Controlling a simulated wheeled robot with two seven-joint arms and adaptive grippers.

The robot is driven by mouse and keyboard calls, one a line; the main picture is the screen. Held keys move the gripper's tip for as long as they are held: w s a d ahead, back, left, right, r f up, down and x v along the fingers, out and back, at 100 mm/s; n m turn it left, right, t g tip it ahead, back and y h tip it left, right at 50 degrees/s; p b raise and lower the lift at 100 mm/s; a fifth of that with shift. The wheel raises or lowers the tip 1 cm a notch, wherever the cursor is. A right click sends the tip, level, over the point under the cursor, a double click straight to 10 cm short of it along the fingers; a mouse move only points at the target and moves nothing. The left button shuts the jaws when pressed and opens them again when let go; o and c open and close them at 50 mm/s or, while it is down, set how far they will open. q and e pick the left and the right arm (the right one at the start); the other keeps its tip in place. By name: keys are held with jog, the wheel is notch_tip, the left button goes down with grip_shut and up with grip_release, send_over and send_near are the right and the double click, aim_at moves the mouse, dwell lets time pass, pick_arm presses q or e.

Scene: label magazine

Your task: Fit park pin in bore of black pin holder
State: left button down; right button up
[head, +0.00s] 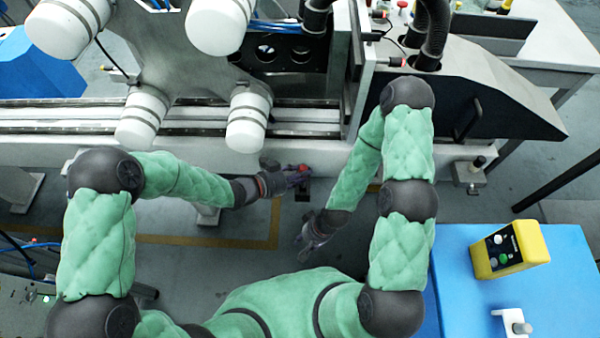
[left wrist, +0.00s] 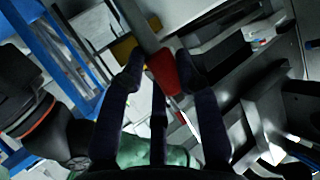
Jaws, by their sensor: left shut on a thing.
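My left gripper (head: 296,176) is shut on the red head of the park pin (head: 303,168) at the front edge of the machine bench. In the left wrist view the red park pin (left wrist: 163,72) sits between the fingertips (left wrist: 162,76), and a grey bar shows beyond it. A small dark block (head: 303,190), seemingly the black pin holder, shows just below the red head in the head view. Whether the pin is in its bore is hidden. My right gripper (head: 303,248) is empty, its fingers apart, below and apart from the holder.
The long machine bench (head: 330,152) runs across the upper part. A bracket with a black knob (head: 478,165) is at its right. A blue table (head: 560,275) with a yellow control box (head: 510,250) and a white bracket (head: 512,325) stands at lower right.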

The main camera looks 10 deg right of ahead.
pick_arm(q)
jog(key=shift+f+b, duration=2.15)
jog(key=shift+f, duration=0.65)
jog(key=c, duration=0.8)
grip_release()
jog(key=shift+a+r, duration=0.1)
jog(key=v, duration=1.1)
jog(key=shift+s+a+r, duration=0.15)
jog(key=shift+a, duration=0.2)
